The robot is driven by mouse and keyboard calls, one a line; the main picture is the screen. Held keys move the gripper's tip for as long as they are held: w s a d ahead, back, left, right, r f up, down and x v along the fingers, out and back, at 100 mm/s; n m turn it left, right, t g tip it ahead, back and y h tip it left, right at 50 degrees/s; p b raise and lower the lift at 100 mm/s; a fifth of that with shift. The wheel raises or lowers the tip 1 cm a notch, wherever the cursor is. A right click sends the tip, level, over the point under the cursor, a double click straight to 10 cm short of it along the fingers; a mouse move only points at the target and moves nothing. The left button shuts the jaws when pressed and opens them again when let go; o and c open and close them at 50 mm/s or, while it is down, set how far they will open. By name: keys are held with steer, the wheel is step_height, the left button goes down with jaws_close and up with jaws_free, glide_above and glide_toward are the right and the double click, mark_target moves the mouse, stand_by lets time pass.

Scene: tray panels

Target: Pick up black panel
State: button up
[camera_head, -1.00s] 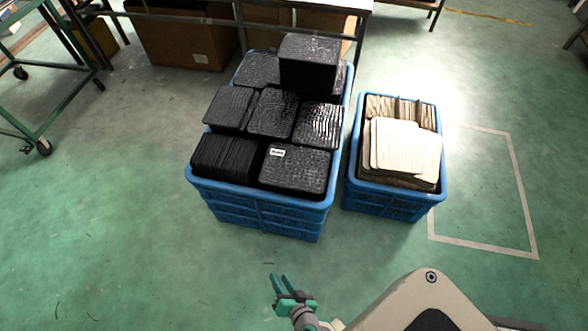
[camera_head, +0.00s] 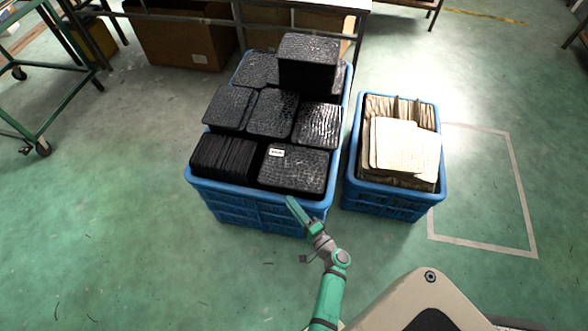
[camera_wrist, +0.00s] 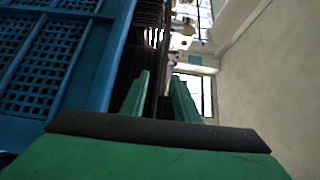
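Black textured panels (camera_head: 292,172) fill the large blue crate (camera_head: 235,205) in several stacks. The front right stack has a small white label on top; the front left panels (camera_head: 224,157) stand on edge. One stack (camera_head: 308,52) at the back rises higher. My gripper (camera_head: 290,200) is by the crate's front wall, near its right corner. In the wrist view my gripper (camera_wrist: 160,76) shows two green fingers apart with nothing between them. The crate's blue lattice wall (camera_wrist: 45,65) is at left there, with dark panel edges (camera_wrist: 143,32) beyond the fingers.
A smaller blue crate (camera_head: 384,204) with beige panels (camera_head: 404,147) stands to the right. Cardboard boxes (camera_head: 185,40) and a table are behind. A green wheeled cart (camera_head: 75,95) is at left. The floor in front and at left is clear.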

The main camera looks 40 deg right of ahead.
steer(key=w, duration=0.9)
steer(key=shift+f, duration=0.1)
jaws_close()
